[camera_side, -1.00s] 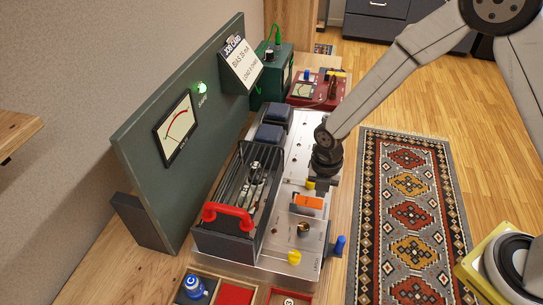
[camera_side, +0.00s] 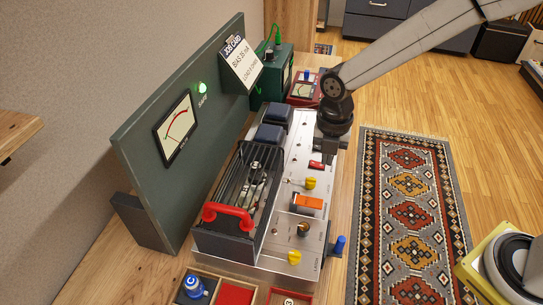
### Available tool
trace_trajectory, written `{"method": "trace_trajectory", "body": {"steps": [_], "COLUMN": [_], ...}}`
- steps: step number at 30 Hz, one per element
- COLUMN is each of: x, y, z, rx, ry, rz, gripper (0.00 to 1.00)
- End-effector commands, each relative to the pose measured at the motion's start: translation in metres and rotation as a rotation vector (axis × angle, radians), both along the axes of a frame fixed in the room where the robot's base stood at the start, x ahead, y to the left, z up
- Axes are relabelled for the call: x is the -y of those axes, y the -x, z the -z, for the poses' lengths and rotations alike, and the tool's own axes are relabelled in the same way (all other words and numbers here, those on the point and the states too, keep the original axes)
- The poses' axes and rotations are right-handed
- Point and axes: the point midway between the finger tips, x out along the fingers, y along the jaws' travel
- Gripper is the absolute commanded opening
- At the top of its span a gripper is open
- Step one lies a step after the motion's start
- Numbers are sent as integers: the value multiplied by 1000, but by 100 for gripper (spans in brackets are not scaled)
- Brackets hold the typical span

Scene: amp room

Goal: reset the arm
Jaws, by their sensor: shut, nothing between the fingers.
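My gripper (camera_side: 330,146) is at the end of my arm, which reaches in from the upper right. It points down over the far right part of the amp's silver top panel (camera_side: 282,240). The gripper is shut and holds nothing. Its fingertips are small and dark here, and I cannot tell how far they are above the panel. A small red switch (camera_side: 316,165) shows on the panel just below and left of the gripper. An orange switch (camera_side: 307,202), a yellow knob (camera_side: 310,183) and another yellow knob (camera_side: 294,257) are nearer on the panel.
A dark cage with a red handle (camera_side: 230,216) stands left of the panel's controls. A green upright board with a meter (camera_side: 176,128) and a lit green lamp (camera_side: 201,87) is behind it. A green box (camera_side: 268,80) and a red meter box (camera_side: 303,90) stand at the far end. Trays (camera_side: 235,294) sit in front.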

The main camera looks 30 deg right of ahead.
Motion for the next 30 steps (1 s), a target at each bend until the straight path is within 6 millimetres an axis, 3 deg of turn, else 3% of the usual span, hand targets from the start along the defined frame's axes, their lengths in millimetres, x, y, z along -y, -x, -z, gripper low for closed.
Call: {"method": "trace_trajectory", "body": {"steps": [17,23,30], "x": [4,17,39], "y": [2,8,21], "z": [-2,-4,-7], "rx": [6,25,56], "ry": [-2,-10,-32], "rz": [61,262,637], "gripper": [0,0,0]}}
